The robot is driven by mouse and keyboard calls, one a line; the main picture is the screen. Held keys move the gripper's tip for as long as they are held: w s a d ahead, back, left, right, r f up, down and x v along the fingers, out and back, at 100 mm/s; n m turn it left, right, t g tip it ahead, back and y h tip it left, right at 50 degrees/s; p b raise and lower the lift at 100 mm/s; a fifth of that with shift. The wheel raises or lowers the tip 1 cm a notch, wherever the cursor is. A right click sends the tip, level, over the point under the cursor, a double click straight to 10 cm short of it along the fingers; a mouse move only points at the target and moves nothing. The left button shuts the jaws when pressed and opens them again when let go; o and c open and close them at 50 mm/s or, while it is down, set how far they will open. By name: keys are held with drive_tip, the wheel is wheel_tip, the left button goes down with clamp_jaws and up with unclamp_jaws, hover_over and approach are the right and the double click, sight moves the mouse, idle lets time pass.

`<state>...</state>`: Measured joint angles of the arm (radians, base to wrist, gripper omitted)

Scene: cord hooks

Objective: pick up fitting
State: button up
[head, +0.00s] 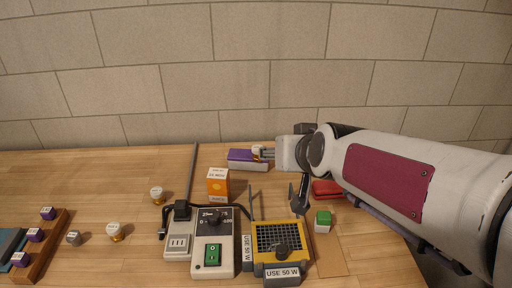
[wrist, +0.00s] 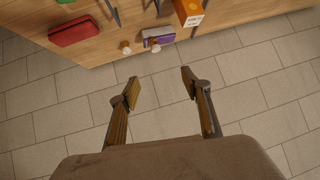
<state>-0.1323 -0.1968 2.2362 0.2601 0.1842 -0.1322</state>
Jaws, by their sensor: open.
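Several small fittings with white tops and brass-coloured bases are in view. In the head view one fitting (head: 157,194) stands left of the orange box, and another (head: 115,231) is nearer the front left. A third fitting (head: 258,152) is at the purple box, beside my gripper (head: 270,154). In the wrist view one fitting (wrist: 155,46) is at the purple box (wrist: 159,37), and another (wrist: 126,47) is just left of it. My gripper (wrist: 159,86) is open, with nothing between its fingers; both fittings lie beyond the fingertips. In the head view my fingers are partly hidden.
The orange box (head: 218,182), grey dial unit (head: 214,240) and yellow grid unit (head: 281,240) fill the middle. A red case (head: 327,189) and green block (head: 323,221) are right. A wooden rack (head: 46,247) is far left. A wall (head: 200,80) stands behind.

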drive_tip(key=w+a+t, duration=0.2)
drive_tip(key=w+a, duration=0.1)
drive_tip(key=w, duration=0.9)
drive_tip(key=m+t+h, duration=0.4)
drive_tip(key=t+h, duration=0.1)
drive_tip(key=h, duration=0.2)
hover_over(258, 153)
drive_tip(key=s+a, duration=0.1)
wheel_tip(258, 153, down, 14)
drive_tip(key=shift+r, duration=0.2)
drive_tip(key=shift+s+f, duration=0.1)
drive_tip(key=shift+f, duration=1)
drive_tip(key=shift+f, duration=0.1)
